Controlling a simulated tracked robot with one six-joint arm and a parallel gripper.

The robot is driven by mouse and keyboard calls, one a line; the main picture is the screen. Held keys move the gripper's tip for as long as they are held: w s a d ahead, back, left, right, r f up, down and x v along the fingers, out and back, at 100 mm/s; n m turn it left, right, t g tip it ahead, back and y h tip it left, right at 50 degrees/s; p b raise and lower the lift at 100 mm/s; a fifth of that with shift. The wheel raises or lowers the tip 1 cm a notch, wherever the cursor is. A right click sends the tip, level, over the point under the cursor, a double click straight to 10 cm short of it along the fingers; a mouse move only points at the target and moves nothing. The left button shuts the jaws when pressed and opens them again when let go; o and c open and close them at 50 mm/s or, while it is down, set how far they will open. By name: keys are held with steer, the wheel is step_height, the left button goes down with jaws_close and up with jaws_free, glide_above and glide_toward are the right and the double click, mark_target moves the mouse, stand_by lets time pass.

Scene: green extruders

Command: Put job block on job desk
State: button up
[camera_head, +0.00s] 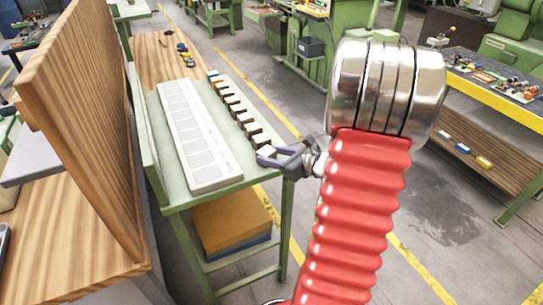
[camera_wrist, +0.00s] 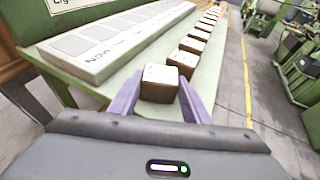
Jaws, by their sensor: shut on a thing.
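A brown block with a pale top (camera_head: 266,151) is at the near end of a row of similar blocks on a pale green desk (camera_head: 222,197). It also shows in the wrist view (camera_wrist: 160,83), between two purple fingers. My gripper (camera_head: 270,160) is shut on this block at the desk's right edge. In the wrist view my gripper (camera_wrist: 158,99) has one finger on each side of the block. I cannot tell whether the block touches the desk top. Which desk is the job desk is not readable.
A tall wooden board (camera_head: 85,95) stands at the left. Open floor with yellow lines (camera_head: 255,100) lies right of the desk.

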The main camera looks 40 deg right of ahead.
steer(key=o, duration=1.1)
steer(key=shift+f, duration=0.1)
steer(key=shift+c, duration=0.2)
steer(key=v, duration=1.2)
